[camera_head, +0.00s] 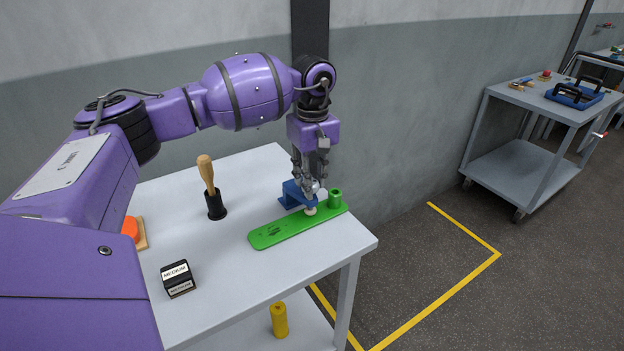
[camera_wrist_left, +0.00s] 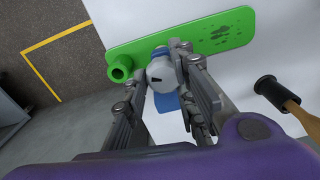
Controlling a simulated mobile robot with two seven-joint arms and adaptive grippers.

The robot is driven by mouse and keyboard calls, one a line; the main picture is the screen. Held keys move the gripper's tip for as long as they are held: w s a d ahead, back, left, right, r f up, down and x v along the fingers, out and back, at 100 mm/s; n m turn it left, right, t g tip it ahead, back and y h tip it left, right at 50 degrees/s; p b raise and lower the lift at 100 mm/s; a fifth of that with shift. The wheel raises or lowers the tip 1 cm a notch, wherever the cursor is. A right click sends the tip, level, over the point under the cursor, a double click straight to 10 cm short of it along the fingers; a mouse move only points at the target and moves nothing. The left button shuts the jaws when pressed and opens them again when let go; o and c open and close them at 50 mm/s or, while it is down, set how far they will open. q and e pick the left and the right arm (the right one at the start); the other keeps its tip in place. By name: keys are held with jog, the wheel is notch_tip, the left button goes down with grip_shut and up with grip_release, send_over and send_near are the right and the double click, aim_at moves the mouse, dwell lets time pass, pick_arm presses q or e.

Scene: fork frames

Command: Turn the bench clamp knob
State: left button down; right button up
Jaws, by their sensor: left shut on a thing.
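The bench clamp has a blue body (camera_head: 292,197) at the right part of the white table, over a green plate (camera_head: 280,231). Its pale round foot (camera_head: 310,211) is at the plate. The grey knob (camera_wrist_left: 160,70) with a dark mark shows in the left wrist view, between my fingers. My left gripper (camera_head: 309,183) points down over the clamp and is shut on the knob; in the left wrist view its fingers (camera_wrist_left: 163,72) are on both sides of it. The fingers partly hide the blue body in both views. My right gripper is not in view.
A green upright cylinder (camera_head: 335,198) stands on the plate's right end. A wooden-handled tool in a black holder (camera_head: 215,205), a black labelled block (camera_head: 178,279) and an orange item (camera_head: 131,229) are on the table. A yellow cylinder (camera_head: 279,319) stands on the lower shelf.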

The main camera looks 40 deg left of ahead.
pick_arm(q)
jog(key=m, duration=0.2)
jog(key=r+m, duration=0.1)
jog(key=shift+w+m, duration=0.3)
jog(key=shift+s+d+m+b, duration=0.15)
jog(key=shift+m+b, duration=0.3)
jog(key=shift+m, duration=1.35)
jog(key=c, duration=1.6)
grip_release()
jog(key=shift+d, duration=0.1)
jog(key=shift+d+f, duration=0.1)
jog(key=shift+f, duration=0.05)
jog(key=shift+s+f, duration=0.1)
jog(key=shift+f, duration=0.05)
notch_tip(320, 180, up, 12)
jog(key=shift+r, duration=0.1)
